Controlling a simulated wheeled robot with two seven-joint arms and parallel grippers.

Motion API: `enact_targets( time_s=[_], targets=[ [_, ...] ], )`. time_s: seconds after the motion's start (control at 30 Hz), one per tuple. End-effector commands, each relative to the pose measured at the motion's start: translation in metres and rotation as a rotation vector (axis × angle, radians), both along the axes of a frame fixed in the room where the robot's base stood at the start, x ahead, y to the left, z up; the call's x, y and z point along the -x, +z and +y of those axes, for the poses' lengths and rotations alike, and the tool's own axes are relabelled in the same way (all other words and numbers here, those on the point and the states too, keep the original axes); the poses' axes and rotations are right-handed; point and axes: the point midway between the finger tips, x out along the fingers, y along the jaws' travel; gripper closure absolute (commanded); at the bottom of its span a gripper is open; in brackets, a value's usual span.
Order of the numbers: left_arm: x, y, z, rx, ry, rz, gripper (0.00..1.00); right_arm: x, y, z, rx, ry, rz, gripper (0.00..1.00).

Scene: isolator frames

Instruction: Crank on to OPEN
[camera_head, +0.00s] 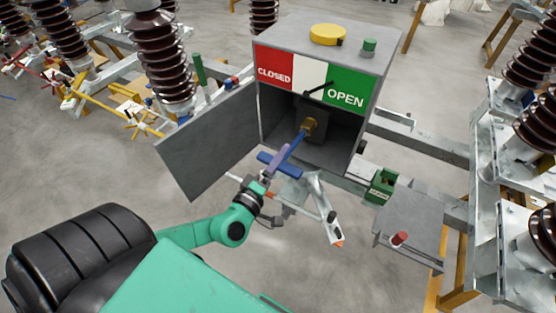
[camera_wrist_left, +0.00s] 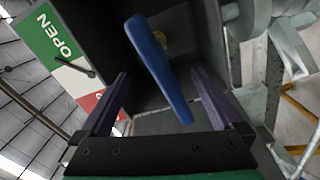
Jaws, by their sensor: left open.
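The grey drive box (camera_head: 327,38) has a sign with red CLOSED, white and green OPEN (camera_head: 346,90) fields. Its black pointer (camera_head: 318,90) slants from the white field towards the edge of the green one. Inside the open front, a blue crank (camera_head: 295,142) sits on a brass-coloured shaft (camera_head: 311,124); its blue crossbar (camera_head: 265,157) sticks out in front of the box. My left gripper (camera_head: 279,157) is open at the crossbar. In the left wrist view the blue bar (camera_wrist_left: 157,65) lies between the two purple fingers, with gaps visible on both sides. My right gripper is not seen.
The box door (camera_head: 208,140) stands open to the left, near my left arm. A grey metal plate (camera_head: 410,228) with a red knob lies to the lower right. Brown ribbed insulators (camera_head: 160,55) and steel frames stand on both sides.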

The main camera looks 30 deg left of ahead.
Motion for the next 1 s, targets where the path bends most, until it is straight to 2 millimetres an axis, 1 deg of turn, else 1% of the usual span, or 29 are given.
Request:
enact_targets(
  time_s=[0.13, 0.23, 0.37, 0.6, 0.73, 0.83, 0.9, 1.0],
  targets=[
    [0.002, -0.002, 0.000, 0.000, -0.001, 0.003, 0.00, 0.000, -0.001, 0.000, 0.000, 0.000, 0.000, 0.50],
    [0.012, -0.004, 0.000, -0.001, -0.001, 0.004, 0.00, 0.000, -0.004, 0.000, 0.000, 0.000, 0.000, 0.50],
    [0.038, -0.006, 0.000, -0.002, -0.003, 0.008, 0.00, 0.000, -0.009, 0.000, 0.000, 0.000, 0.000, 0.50],
    [0.097, -0.006, 0.000, -0.001, -0.003, 0.008, 0.00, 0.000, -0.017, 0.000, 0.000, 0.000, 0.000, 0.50],
    [0.125, -0.005, 0.001, 0.000, -0.002, 0.007, 0.00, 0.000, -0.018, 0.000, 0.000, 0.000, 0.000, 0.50],
    [0.140, -0.004, 0.001, -0.001, 0.000, 0.004, 0.00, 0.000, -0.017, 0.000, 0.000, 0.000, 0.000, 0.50],
    [0.144, -0.004, 0.001, 0.000, -0.001, 0.000, 0.00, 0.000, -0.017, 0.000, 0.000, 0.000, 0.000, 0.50],
    [0.146, -0.003, 0.001, 0.000, 0.000, -0.001, 0.00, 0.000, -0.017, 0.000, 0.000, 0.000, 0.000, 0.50]
  ],
)
